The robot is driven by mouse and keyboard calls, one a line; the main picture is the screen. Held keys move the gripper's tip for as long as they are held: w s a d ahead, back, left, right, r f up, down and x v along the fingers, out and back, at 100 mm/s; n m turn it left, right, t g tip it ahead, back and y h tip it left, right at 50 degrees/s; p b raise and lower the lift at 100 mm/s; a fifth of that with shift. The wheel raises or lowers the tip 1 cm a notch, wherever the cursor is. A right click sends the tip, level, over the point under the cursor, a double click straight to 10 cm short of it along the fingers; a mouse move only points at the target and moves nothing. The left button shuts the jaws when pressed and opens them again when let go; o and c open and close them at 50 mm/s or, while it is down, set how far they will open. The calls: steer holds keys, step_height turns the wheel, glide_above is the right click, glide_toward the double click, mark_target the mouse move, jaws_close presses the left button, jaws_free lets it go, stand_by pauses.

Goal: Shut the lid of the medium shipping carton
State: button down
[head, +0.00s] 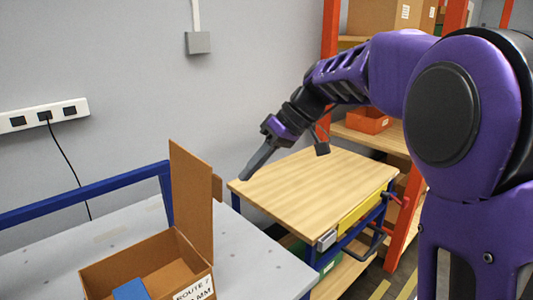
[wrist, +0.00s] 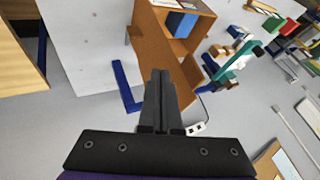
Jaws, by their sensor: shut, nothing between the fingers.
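The brown shipping carton (head: 150,262) sits on the grey table at the lower left of the head view, with a blue item (head: 131,289) inside. Its lid (head: 191,200) stands upright, open, along the carton's right side. In the wrist view the carton (wrist: 205,27) is at the top centre with the blue item in it, and the lid (wrist: 162,50) extends down toward my gripper (wrist: 160,75). In the head view my gripper (head: 245,177) is shut and empty, to the right of the lid and near its height.
The grey table (head: 255,265) has clear surface right of the carton. A blue rail (head: 85,195) runs behind it. A wooden-topped workbench (head: 315,185) stands to the right, with an orange shelf rack (head: 328,40) beyond. A power strip (head: 40,117) is on the wall.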

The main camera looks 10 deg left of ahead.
mark_target(216, 196)
steer(key=shift+s+a, duration=1.5)
steer(key=shift+s, duration=0.05)
